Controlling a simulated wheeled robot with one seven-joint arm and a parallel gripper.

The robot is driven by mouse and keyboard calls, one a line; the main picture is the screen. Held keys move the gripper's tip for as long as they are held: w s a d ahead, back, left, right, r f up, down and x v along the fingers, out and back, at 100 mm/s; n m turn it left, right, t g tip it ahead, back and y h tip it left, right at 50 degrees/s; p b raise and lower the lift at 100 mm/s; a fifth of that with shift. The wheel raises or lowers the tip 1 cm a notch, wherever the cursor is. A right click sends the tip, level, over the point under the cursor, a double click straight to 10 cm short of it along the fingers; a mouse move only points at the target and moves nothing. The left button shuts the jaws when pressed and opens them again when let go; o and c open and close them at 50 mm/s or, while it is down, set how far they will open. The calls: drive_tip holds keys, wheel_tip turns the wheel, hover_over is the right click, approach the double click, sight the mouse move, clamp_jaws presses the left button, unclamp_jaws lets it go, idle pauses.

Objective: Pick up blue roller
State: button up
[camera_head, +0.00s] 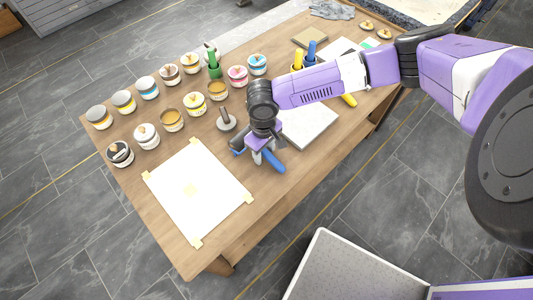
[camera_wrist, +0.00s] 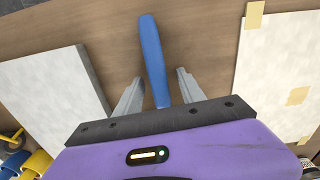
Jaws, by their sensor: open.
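The blue roller (camera_head: 273,162) lies on the wooden table, partly hidden under my gripper in the head view. Its blue handle points toward the table's front edge. In the wrist view the blue handle (camera_wrist: 152,50) runs between my two grey fingers, with clear gaps on both sides. My gripper (camera_head: 262,155) points down over the roller, and its open fingers also show in the wrist view (camera_wrist: 159,78). The roller's other end is hidden behind the gripper body.
A pale slab (camera_head: 310,124) lies right of the gripper, and a taped white sheet (camera_head: 198,190) lies to its left. Several ink cans (camera_head: 196,104) stand behind. A grey-based knob tool (camera_head: 226,122) stands close to the gripper's left. Bare wood surrounds the roller's front.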

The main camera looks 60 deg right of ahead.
clamp_jaws()
